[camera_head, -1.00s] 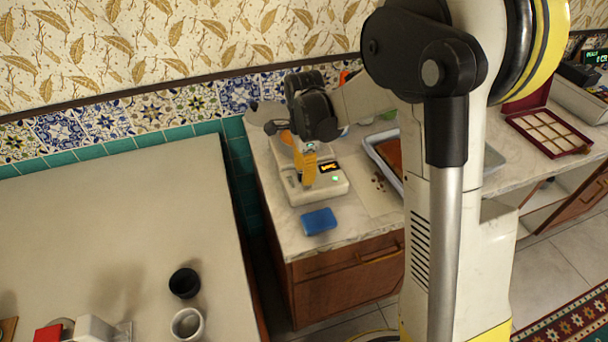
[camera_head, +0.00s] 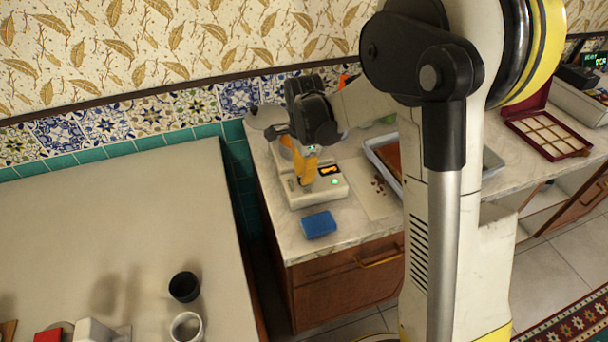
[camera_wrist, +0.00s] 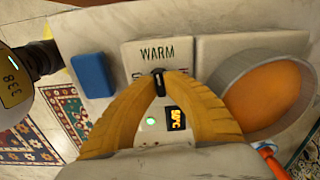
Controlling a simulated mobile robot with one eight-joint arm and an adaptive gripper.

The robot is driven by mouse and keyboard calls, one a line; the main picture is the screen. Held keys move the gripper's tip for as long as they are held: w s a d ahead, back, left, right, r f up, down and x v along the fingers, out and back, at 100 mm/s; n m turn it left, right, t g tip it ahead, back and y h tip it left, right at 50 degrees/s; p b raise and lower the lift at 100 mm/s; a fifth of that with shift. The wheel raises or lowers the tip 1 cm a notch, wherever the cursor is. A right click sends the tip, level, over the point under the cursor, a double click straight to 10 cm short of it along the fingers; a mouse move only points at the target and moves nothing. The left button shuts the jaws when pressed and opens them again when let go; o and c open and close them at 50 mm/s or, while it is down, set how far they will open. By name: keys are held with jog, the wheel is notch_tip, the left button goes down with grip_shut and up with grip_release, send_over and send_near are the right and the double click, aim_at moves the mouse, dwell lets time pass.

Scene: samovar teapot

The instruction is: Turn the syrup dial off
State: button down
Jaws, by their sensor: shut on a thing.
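The syrup dial (camera_wrist: 160,84) is a small black knob on the front of a pale warmer (camera_wrist: 155,52). "WARM" is printed on the warmer, and the fingers partly cover other markings. A green light (camera_wrist: 151,121) and an orange display (camera_wrist: 177,119) are lit. My gripper (camera_wrist: 160,76) has its yellow fingers shut on the dial. In the head view my gripper (camera_head: 304,178) reaches down onto the warmer (camera_head: 330,192), and the dial is hidden. A pot of orange syrup (camera_wrist: 266,95) stands at the right in the wrist view.
A blue sponge-like block (camera_head: 319,224) lies just in front of the warmer. A tray (camera_head: 380,165) stands to its right, with small dark bits between. A separate pale table (camera_head: 120,210) at the left holds a black cup (camera_head: 184,286) and a white cup (camera_head: 187,327).

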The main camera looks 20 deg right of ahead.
jog(key=n, duration=0.8)
jog(key=shift+n+p, duration=0.35)
jog(key=shift+n, duration=0.05)
jog(key=n, duration=0.4)
jog(key=shift+n, duration=2.1)
jog(key=c, duration=1.5)
grip_release()
